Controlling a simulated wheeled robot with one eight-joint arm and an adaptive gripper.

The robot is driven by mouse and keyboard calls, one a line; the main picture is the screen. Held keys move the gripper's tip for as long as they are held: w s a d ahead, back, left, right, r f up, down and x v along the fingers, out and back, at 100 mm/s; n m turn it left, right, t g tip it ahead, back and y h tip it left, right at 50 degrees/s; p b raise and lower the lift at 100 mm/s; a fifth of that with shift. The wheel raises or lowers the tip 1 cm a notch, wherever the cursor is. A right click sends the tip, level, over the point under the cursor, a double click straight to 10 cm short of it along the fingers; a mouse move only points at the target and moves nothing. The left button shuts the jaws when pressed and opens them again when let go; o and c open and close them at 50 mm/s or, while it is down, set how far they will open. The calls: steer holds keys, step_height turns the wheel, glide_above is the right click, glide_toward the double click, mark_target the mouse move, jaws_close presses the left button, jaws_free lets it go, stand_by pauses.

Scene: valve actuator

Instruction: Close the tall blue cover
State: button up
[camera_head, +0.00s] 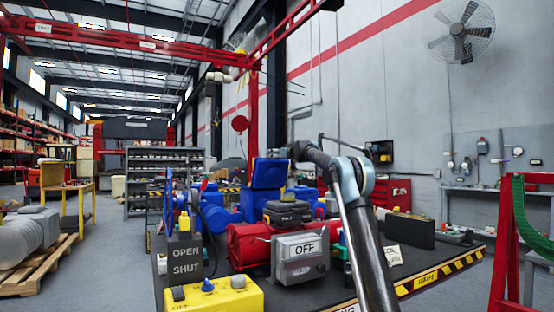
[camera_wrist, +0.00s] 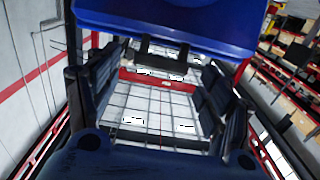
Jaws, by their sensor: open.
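The tall blue cover (camera_head: 270,173) stands raised above a blue housing on the bench, just behind the dark box on the red cylinder. In the wrist view a blue panel, which looks like the same cover (camera_wrist: 165,25), fills the top edge, past the fingertips. My gripper (camera_wrist: 163,65) is open there, with a dark finger on each side and nothing between them. In the head view my arm reaches in from the lower right. My gripper (camera_head: 280,153) is at the cover's upper edge, small and partly hidden. I cannot tell whether they touch.
On the bench (camera_head: 425,268) are a red cylinder (camera_head: 247,246), a grey OFF box (camera_head: 299,259), a yellow control box (camera_head: 214,296) and an OPEN/SHUT sign (camera_head: 185,262). A dark case (camera_head: 409,231) stands to the right. Space above the bench is mostly clear.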

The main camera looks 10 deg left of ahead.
steer(key=shift+x, duration=0.85)
